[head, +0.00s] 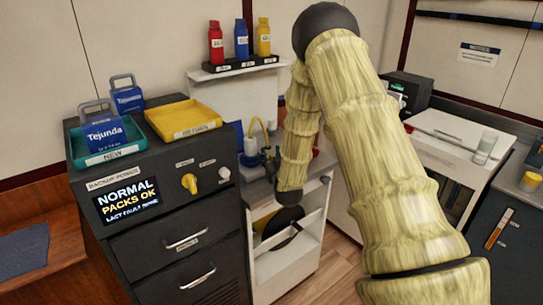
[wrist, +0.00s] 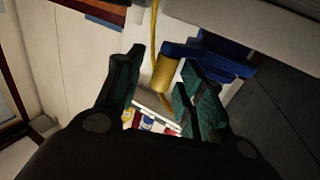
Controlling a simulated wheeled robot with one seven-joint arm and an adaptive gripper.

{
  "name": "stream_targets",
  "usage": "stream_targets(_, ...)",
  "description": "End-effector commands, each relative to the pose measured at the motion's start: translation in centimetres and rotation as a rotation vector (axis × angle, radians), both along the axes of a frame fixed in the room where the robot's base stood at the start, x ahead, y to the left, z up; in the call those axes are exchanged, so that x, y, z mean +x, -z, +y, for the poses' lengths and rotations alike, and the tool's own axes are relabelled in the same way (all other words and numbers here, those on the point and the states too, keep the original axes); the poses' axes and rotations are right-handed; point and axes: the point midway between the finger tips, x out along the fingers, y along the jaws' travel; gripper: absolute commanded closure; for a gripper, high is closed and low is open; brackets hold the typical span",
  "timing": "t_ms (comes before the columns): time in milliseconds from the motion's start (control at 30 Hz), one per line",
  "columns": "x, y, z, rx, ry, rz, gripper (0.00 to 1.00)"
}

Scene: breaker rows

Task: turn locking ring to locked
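I cannot pick out the locking ring for certain. In the wrist view a brass-yellow cylinder (wrist: 165,72) with a thin yellow hose (wrist: 154,25) shows beyond my fingertips, beside a blue part (wrist: 205,55). My gripper (wrist: 162,62) is open. Its dark green-padded fingers stand on either side of the cylinder in the picture, and nothing is clearly held. Whether they touch the cylinder cannot be told. In the head view a blue fitting with a yellow hose (head: 256,135) stands behind the black cabinet.
The black cabinet (head: 165,245) at left carries a green tray (head: 78,155), a yellow tray (head: 185,118), a yellow knob (head: 189,183) and a display reading NORMAL. A white open rack (head: 270,278) stands beside it. A white counter unit (head: 450,160) is at right. My arm covers the middle.

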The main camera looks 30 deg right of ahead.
Motion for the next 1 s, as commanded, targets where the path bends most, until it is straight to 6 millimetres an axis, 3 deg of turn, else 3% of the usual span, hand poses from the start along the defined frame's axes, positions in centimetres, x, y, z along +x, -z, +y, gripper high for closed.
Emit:
stream_targets(233,0.02,0.01,-0.02,0.0,0.0,0.0,0.63)
stream_targets(433,0.01,0.0,-0.03,0.0,0.0,0.0,1.0)
stream_targets(1000,-0.61,0.06,-0.36,0.0,0.008,0.001,1.0)
